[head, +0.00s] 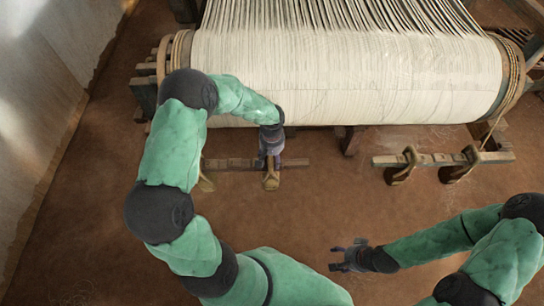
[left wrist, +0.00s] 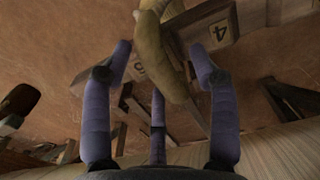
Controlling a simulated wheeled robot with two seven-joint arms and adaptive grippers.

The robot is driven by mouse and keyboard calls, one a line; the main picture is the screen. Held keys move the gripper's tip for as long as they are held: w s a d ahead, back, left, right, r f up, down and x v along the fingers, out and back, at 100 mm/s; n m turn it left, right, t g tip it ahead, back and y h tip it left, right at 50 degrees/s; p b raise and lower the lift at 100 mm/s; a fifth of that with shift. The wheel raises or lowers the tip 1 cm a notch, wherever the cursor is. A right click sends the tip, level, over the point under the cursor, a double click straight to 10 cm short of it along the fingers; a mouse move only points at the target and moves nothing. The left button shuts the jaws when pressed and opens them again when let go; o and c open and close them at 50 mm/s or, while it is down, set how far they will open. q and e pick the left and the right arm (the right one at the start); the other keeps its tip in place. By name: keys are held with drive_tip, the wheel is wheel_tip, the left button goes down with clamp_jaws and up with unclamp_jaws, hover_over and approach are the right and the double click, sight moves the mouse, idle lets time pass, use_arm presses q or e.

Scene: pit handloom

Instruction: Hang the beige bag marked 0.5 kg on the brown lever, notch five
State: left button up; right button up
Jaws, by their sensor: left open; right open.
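A beige bag (head: 271,182) hangs at the brown lever (head: 235,163) in the head view, right below my left gripper (head: 270,158). In the left wrist view the beige bag (left wrist: 176,65) runs between the spread purple fingers of my left gripper (left wrist: 163,62), which is open. The bag lies across the lever between labels 4 (left wrist: 221,30) and 5 (left wrist: 140,68). Its weight mark is not readable, and I cannot tell which notch its loop sits in. My right gripper (head: 345,256) is open and empty above the floor, far from the lever.
The loom's cloth roller (head: 345,80) stands behind the levers. The floor in front is clear.

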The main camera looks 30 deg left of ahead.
use_arm(q)
drive_tip(key=shift+r, duration=0.1)
wheel_tip(320, 180, up, 12)
idle(0.5)
drive_tip(key=s+d+f+m+h+p, duration=0.4)
drive_tip(key=s+d+f+p, duration=0.1)
drive_tip(key=s+d+f, duration=1.2)
drive_tip(key=shift+d+f, duration=0.6)
drive_tip(key=shift+f, duration=0.2)
drive_tip(key=shift+a, duration=0.1)
idle(0.8)
